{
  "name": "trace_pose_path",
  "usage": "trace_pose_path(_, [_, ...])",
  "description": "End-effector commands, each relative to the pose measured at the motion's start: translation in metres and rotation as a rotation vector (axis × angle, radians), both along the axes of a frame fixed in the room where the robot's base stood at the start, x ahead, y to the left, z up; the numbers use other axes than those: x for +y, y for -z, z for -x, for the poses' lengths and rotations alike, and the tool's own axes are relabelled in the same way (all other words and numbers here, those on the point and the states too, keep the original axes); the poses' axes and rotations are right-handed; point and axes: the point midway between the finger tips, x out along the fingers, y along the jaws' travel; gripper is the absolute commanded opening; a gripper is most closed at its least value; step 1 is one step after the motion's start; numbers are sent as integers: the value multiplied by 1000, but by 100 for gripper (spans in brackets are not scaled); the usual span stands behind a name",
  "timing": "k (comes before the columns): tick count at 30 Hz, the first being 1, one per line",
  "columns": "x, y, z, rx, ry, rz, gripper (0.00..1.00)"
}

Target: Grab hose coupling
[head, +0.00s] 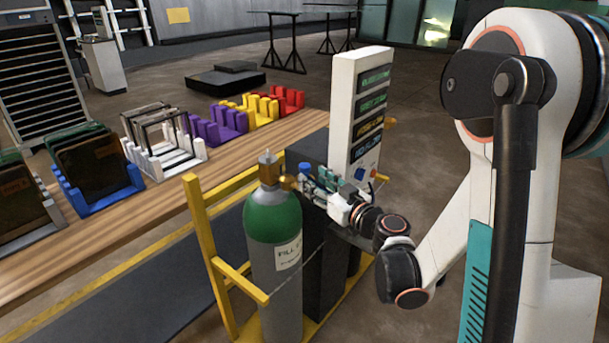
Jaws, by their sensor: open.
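A green and grey gas cylinder (274,235) stands upright in a yellow frame, with a brass valve (268,170) on top. A brass fitting (288,183) sticks out from the valve towards the right. A small blue-topped part (305,168) shows just right of it. My gripper (312,184) is open beside these parts, reaching in from the right. I cannot tell which small part is the hose coupling, or whether my fingers touch anything. My wrist and fingers partly hide this area.
A white display panel (358,110) stands close behind my gripper, above a dark box (318,255). Yellow frame posts (205,240) stand left of the cylinder. A wooden bench (60,253) with coloured racks (215,125) lies further left.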

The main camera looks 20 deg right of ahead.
Motion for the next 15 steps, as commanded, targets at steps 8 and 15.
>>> trace_pose_path(8, [6,2,-20,0,-2,0,44])
trace_pose_path(15, [14,3,-52,0,-2,0,44])
